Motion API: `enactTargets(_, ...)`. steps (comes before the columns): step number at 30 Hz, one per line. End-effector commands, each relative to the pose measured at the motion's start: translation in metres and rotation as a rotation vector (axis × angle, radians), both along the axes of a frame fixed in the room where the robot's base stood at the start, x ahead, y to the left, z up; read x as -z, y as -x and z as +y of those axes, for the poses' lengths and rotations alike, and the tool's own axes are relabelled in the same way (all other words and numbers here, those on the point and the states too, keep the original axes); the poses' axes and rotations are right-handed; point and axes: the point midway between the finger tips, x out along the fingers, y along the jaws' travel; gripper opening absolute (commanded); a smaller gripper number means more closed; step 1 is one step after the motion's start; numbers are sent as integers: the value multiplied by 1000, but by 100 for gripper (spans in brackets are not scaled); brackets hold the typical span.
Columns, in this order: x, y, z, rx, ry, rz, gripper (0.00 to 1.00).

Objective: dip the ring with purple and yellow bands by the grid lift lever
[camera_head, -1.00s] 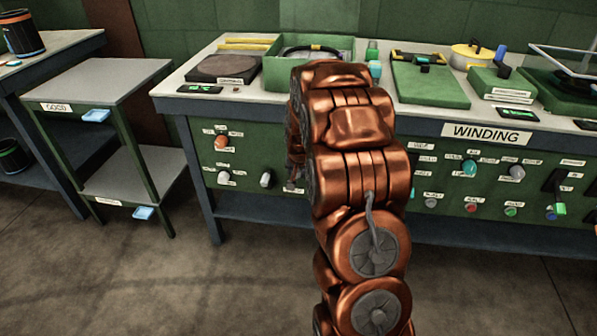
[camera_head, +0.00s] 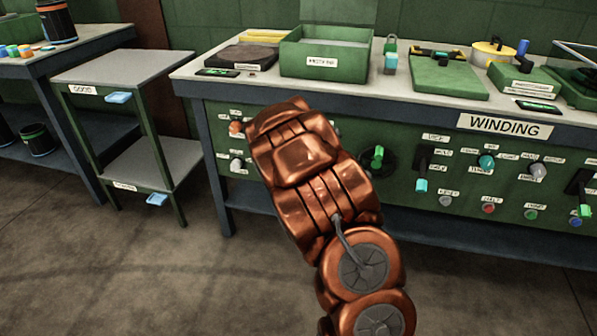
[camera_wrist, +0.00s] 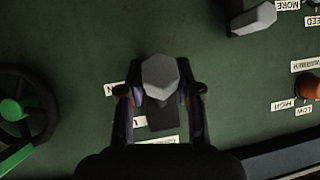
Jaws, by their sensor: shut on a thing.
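In the wrist view my gripper (camera_wrist: 160,97) has its two fingers on either side of a grey faceted lever knob (camera_wrist: 160,77) on the green panel, and is shut on it. Labels beside this lever are partly covered and not readable. In the head view my arm hides the gripper and this lever. The green open box (camera_head: 322,65) on the bench shows a pale grey inside, with no ring visible in it.
The panel around my gripper has a green-handled wheel (camera_wrist: 14,110), a grey knob (camera_wrist: 254,18) and an orange knob (camera_wrist: 308,86). A side table (camera_head: 150,66) stands left.

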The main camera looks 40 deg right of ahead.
Motion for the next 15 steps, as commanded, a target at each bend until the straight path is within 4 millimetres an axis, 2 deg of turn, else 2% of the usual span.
enactTargets(6,1,4,-11,15,22,-19,0)
enactTargets(15,1,5,-13,18,23,-21,0)
